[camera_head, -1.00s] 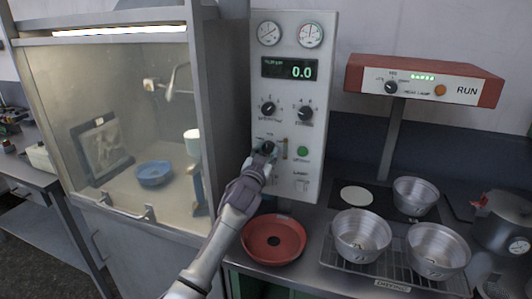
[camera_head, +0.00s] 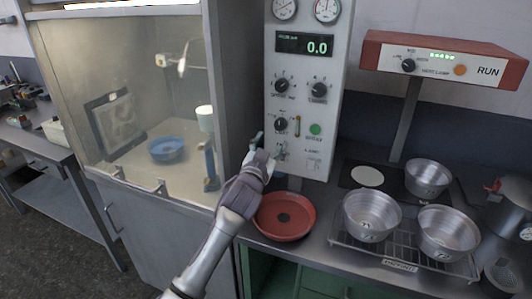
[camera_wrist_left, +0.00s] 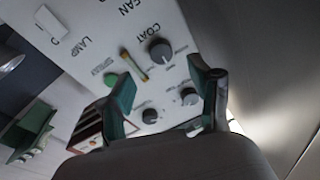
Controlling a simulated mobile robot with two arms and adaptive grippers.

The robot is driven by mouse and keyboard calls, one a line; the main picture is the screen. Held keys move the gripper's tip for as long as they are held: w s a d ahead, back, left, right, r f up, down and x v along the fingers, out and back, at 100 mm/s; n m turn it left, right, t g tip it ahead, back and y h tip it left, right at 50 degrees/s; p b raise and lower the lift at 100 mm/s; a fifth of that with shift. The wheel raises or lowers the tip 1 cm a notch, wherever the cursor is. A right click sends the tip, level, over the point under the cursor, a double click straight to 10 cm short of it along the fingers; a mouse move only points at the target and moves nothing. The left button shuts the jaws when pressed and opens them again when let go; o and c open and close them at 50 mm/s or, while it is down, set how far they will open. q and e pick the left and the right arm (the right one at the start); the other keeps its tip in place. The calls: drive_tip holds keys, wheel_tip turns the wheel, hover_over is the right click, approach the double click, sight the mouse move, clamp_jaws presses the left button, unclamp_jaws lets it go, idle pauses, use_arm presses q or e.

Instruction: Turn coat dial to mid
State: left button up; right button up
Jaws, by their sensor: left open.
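The coat dial (camera_head: 281,124) is a black round knob low on the grey control panel (camera_head: 335,60). In the left wrist view the dial (camera_wrist_left: 159,48) shows dark grey beside the word COAT. I cannot clearly read where its pointer stands. My left gripper (camera_head: 269,147) is open and empty, just below and in front of the dial in the head view. In the left wrist view its green-padded fingers (camera_wrist_left: 163,80) stand apart, with the dial showing uncovered beyond them. My right gripper is not in view.
Two more knobs (camera_head: 318,90) sit above the coat dial, and a green button (camera_head: 316,129) is to its right. A glass-fronted cabinet (camera_head: 185,110) stands close on the left. A red pan (camera_head: 284,217) lies below, with metal pans (camera_head: 371,216) on a rack at right.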

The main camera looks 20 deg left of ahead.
use_arm(q)
drive_tip(key=s, duration=0.4)
drive_tip(key=shift+s+f, duration=0.15)
drive_tip(key=shift+f, duration=0.1)
